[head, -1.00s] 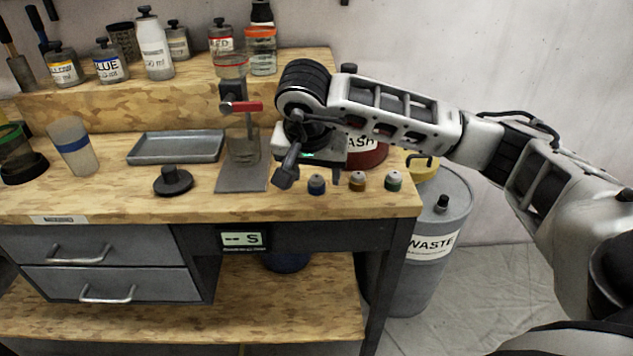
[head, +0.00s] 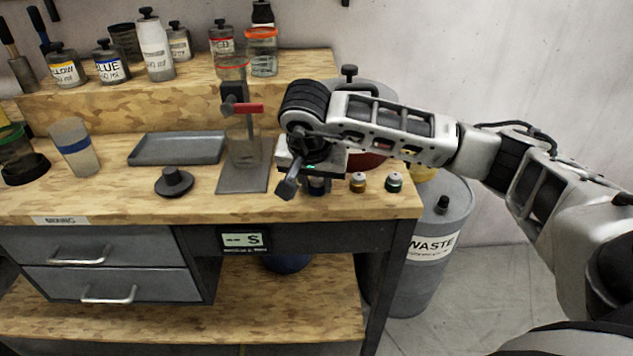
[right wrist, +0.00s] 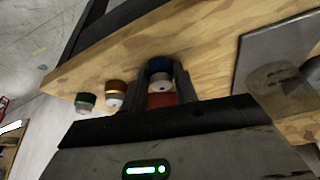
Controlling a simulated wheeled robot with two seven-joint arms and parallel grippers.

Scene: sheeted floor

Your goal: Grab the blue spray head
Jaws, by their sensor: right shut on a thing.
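The blue spray head (head: 317,187) stands near the bench's front right edge, partly covered by my right gripper in the head view. In the right wrist view the blue spray head (right wrist: 160,68), with its blue base and pale top, sits between the two fingers. My right gripper (right wrist: 163,88) is shut on it. A reddish patch shows between the fingers below it. In the head view my right gripper (head: 308,182) is seen from behind, and its fingertips are mostly hidden. My left gripper does not show in either view.
An orange spray head (head: 358,184) and a green one (head: 394,183) stand close by on the right. A grey stand plate (head: 243,181) is to the left, and a black round lid (head: 174,183) lies beyond it. A red container (head: 366,161) is behind the gripper.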

